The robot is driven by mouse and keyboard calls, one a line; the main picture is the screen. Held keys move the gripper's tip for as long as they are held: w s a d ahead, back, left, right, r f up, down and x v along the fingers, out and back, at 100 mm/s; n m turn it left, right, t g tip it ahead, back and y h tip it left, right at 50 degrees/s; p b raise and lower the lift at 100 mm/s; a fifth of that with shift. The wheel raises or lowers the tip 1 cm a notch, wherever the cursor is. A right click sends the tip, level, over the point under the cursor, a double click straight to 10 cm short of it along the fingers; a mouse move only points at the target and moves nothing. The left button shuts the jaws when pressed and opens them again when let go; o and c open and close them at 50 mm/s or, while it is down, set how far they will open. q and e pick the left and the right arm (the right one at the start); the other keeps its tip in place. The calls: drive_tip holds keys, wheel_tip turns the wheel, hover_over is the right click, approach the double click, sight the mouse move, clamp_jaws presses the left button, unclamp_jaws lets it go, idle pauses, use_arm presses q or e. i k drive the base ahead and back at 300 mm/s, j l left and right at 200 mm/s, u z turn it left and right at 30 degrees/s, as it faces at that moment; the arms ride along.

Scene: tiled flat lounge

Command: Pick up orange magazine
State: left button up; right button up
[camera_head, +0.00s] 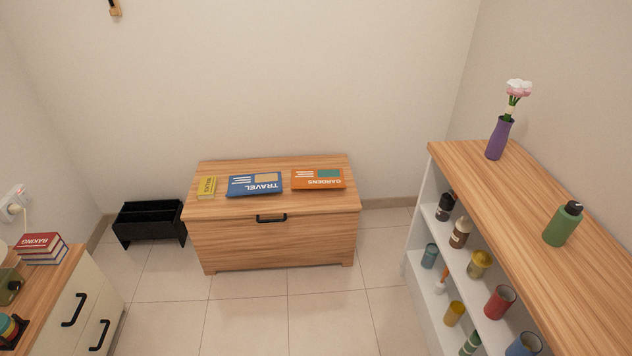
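The orange magazine (318,179) lies flat on the right half of a wooden chest's top (230,205). It has a white "GARDENS" title, printed upside down in this view, and a green patch. A blue "TRAVEL" magazine (255,185) lies to its left, with a gap between them. A small yellow booklet (206,187) lies farther left on the same top. Neither of my grippers shows in the head view.
A black two-part bin (150,222) stands left of the chest. A white shelf unit with a wooden top (540,215) fills the right, bearing a purple vase (498,139) and a green bottle (562,224). A drawer cabinet (85,305) stands front left. Tiled floor (270,315) before the chest is clear.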

sight(302, 179)
drive_tip(key=i+l, duration=0.15)
drive_tip(key=i, duration=1.65)
drive_tip(key=l+z, duration=0.05)
